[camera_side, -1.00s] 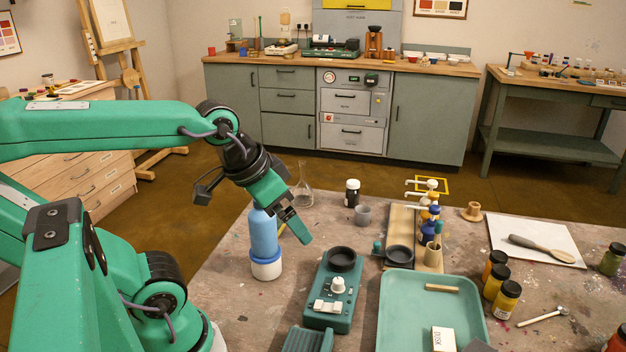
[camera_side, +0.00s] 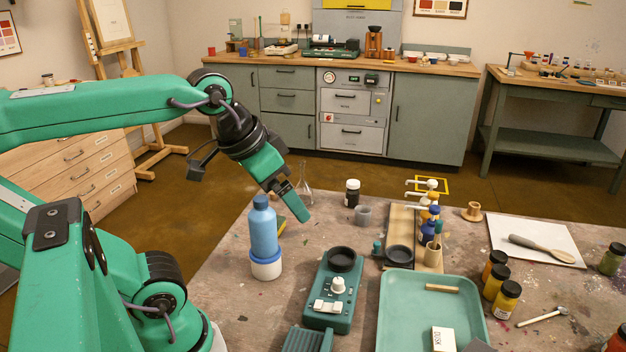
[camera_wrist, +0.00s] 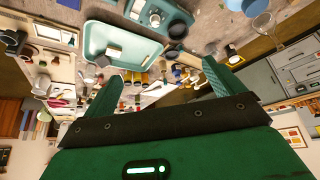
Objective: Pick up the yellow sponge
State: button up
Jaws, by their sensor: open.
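A small yellow patch (camera_side: 281,223), probably the yellow sponge, shows on the table just right of the blue bottle (camera_side: 264,232), which hides part of it. I cannot make out its whole shape. My gripper (camera_side: 302,208) is tilted downward above the table, up and to the right of the yellow patch. In the wrist view my gripper (camera_wrist: 160,76) has its two fingers spread wide apart with nothing between them. I cannot identify the sponge for sure in the wrist view.
The blue bottle stands upright close to my gripper. Bare table (camera_side: 233,287) lies left of the device.

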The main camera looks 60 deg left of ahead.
jog(key=w+a+r+n+g, duration=0.2)
jog(key=w+a+r+n, duration=0.1)
jog(key=w+a+n, duration=0.3)
jog(key=n+g, duration=0.4)
jog(key=n, duration=1.7)
send_over(278, 223)
notch_tip(278, 223, down, 3)
jog(key=shift+m, duration=0.3)
jog(key=f, duration=2)
jog(key=shift+s+f, duration=0.2)
jog(key=shift+s, duration=0.15)
jog(key=shift+w+f, duration=0.15)
jog(key=shift+f, duration=2)
jog(key=shift+w+f, duration=0.15)
jog(key=shift+f, duration=2)
jog(key=c, duration=1)
